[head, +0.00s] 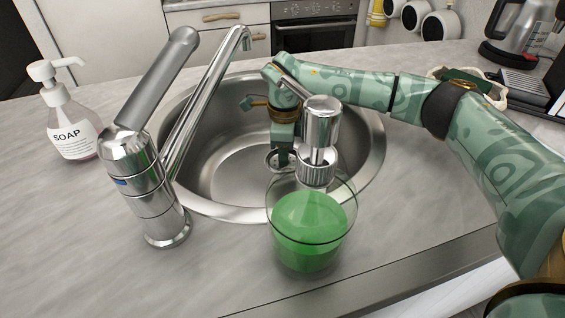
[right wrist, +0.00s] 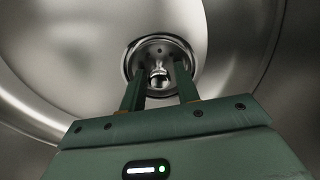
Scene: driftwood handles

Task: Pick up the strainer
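The strainer (right wrist: 153,50) is a round metal piece with a small knob (right wrist: 158,76), seated in the drain at the bottom of the sink in the right wrist view. Part of its metal rim (head: 271,161) shows in the head view beside my gripper; the rest is hidden. My right gripper (right wrist: 160,68) points down into the sink, open, with one finger on each side of the knob. I cannot tell whether the fingers touch it. In the head view, my right gripper (head: 284,157) is partly covered by a chrome fitting. My left gripper is not in view.
The round steel sink (head: 222,207) surrounds my right gripper. A chrome faucet (head: 150,190) stands at left, with a soap bottle (head: 72,125) beyond. A kettle (head: 520,35) is far right.

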